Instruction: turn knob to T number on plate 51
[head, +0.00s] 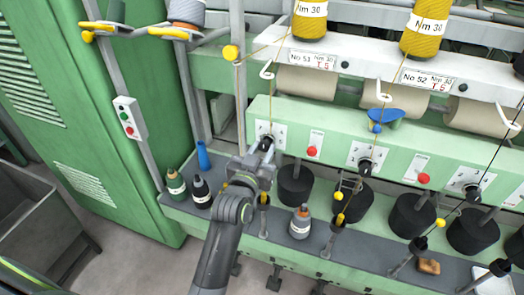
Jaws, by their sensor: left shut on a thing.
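Plate 51 (313,60) is a white label on the upper rail, reading No 51, Nm 30 and T 5 in red. Below it, a white dial plate (278,130) sits on the green front panel. Its dark knob (267,139) is mostly hidden by my left gripper (265,148). The left gripper has come up from below and is shut on that knob. The knob's pointer and the number it faces cannot be made out. My right gripper is not in view.
Plate 52 (427,79) and its dial plate (366,154) are to the right. Red buttons (312,152) sit between dials.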

